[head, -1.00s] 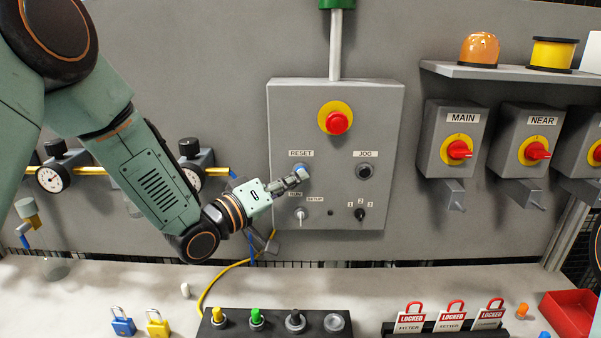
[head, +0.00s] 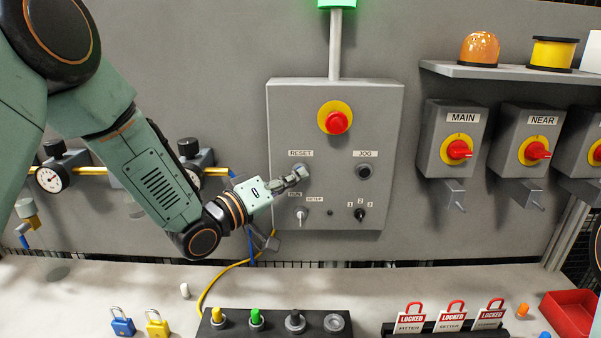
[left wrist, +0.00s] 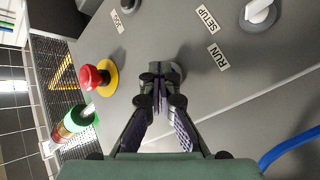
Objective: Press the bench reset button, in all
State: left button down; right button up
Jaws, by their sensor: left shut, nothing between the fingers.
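The grey control box (head: 335,205) hangs on the wall, with the RESET label (head: 301,153) at its upper left. My left gripper (head: 299,172) is shut and empty, its tips right at the spot under that label. The reset button is hidden behind the fingertips in the head view. I cannot tell how far the button is pushed in. My right gripper is out of view.
A red stop button (head: 337,122) sits above, the JOG button (head: 365,171) to the right, and the RUN/SETUP switch (head: 301,214) close below. A green lamp (head: 338,4) glows on the pole. Padlocks (head: 157,324) stand on the bench below.

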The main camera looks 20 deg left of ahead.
pick_arm(q)
jog(key=shift+s+d, duration=0.4)
jog(key=shift+s, duration=0.45)
jog(key=s, duration=0.2)
jog(key=s+d, duration=0.1)
jog(key=s, duration=0.1)
jog(key=shift+s+d+p, duration=0.15)
jog(key=shift+s+p, duration=0.15)
jog(key=shift+s, duration=0.1)
jog(key=shift+f, duration=0.1)
dwell(0.4)
